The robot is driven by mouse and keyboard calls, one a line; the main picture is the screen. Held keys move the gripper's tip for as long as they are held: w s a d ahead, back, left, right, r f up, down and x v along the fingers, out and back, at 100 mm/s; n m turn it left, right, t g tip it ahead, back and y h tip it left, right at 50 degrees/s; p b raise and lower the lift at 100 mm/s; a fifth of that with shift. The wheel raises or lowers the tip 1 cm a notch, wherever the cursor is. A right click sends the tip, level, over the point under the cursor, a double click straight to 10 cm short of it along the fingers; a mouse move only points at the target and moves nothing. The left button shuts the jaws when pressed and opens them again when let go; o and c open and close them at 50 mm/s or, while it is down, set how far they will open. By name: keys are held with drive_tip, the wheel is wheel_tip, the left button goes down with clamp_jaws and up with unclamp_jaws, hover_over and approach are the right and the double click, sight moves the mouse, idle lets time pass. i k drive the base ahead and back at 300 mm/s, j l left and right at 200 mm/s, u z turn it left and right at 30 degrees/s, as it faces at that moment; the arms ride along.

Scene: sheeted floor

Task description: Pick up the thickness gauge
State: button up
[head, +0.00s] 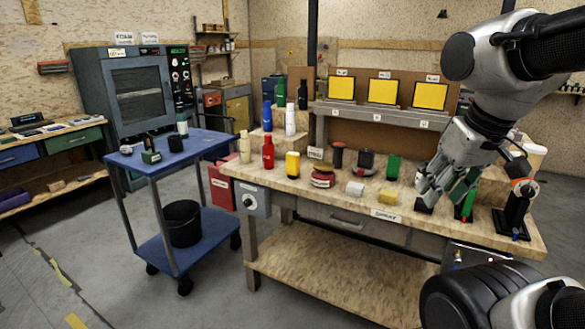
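My gripper (426,196) hangs fingers-down over the right part of the wooden workbench (335,205). A small black object (424,206) shows at its fingertips; I cannot tell whether it is held or what it is. I cannot say for certain which thing is the thickness gauge. A black stand with an orange-ringed, dial-like head (522,188) is upright at the bench's right end. A green and black piece (465,205) stands between it and my gripper, partly hidden by my arm.
The bench also holds a yellow can (292,165), a red bottle (268,152), a white cylinder (355,188), a yellow block (389,194) and a green block (393,167). A blue cart (165,152) stands left. Floor between cart and bench is clear.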

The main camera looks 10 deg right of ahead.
sight(292, 159)
drive_tip(key=i+j+z, duration=0.1)
drive_tip(key=i, duration=0.35)
drive_tip(key=i+j, duration=0.35)
drive_tip(key=i+l+z, duration=0.05)
drive_tip(key=i, duration=0.05)
